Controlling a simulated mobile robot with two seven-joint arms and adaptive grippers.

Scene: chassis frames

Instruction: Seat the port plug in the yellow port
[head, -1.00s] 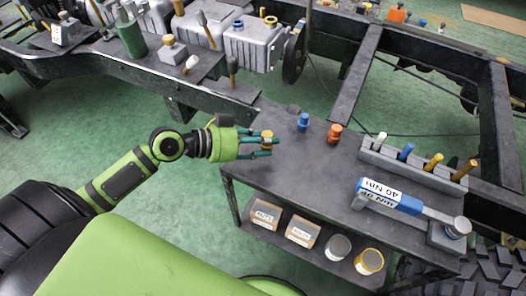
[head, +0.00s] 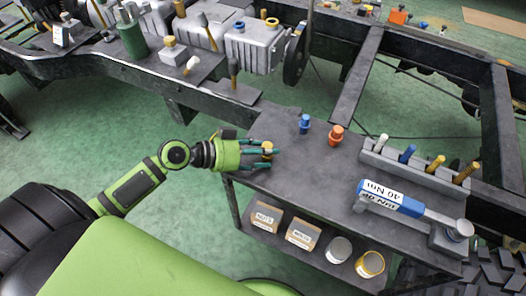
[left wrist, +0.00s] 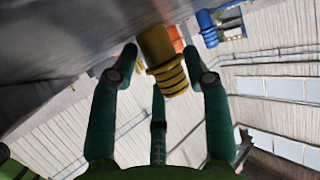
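A yellow port plug (head: 267,149) stands near the left edge of the cart's dark top (head: 310,175). My left gripper (head: 273,152) reaches it from the left, its fingers spread around it. In the left wrist view the ribbed yellow plug (left wrist: 163,62) is between the fingertips (left wrist: 163,75), with gaps on both sides. The gripper looks open. A yellow ring (head: 272,22), which looks like the yellow port, is on top of the grey housing (head: 254,48) on the chassis. My right gripper is not in view.
A blue plug (head: 305,123) and an orange plug (head: 336,135) stand beyond the gripper. A rack (head: 415,168) with several pins and a blue torque wrench (head: 395,198) lie at the right. A blue ring (head: 239,26) is on the same housing. The cart's middle is clear.

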